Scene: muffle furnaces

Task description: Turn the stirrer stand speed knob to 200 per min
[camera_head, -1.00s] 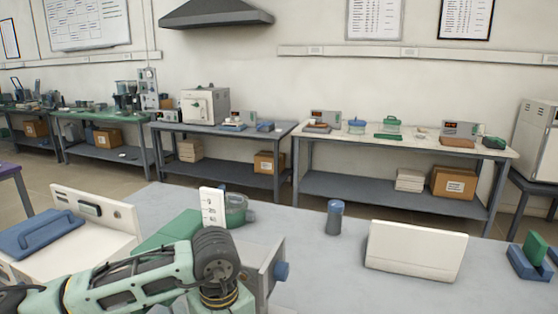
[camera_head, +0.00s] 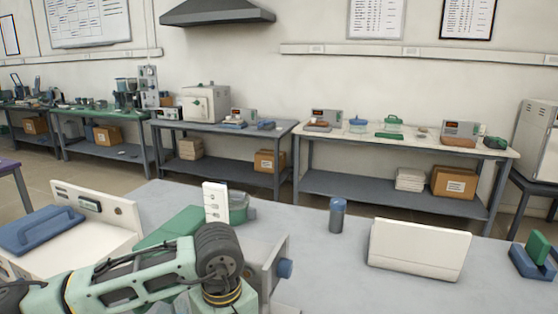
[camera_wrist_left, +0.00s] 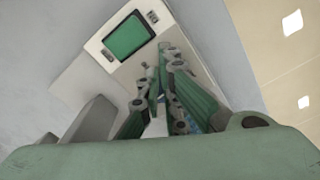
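In the left wrist view a white panel (camera_wrist_left: 97,45) with a green screen (camera_wrist_left: 127,38) lies ahead of my left gripper (camera_wrist_left: 158,78). Its green linked fingers reach to the panel beside the screen and converge at the tips. The fingers cover the spot at the tips, so I cannot tell whether they are shut on a knob. No speed reading is legible. In the head view my left arm comes in low, and its gripper is hidden behind the wrist. A white upright panel (camera_head: 215,203) stands just behind it. My right gripper is not in view.
A grey box with a blue knob (camera_head: 285,269) is right of my wrist. A blue-topped cylinder (camera_head: 337,215), a white slanted panel (camera_head: 418,248) and a blue holder (camera_head: 529,262) stand farther right. A white device with a blue handle (camera_head: 40,229) is left.

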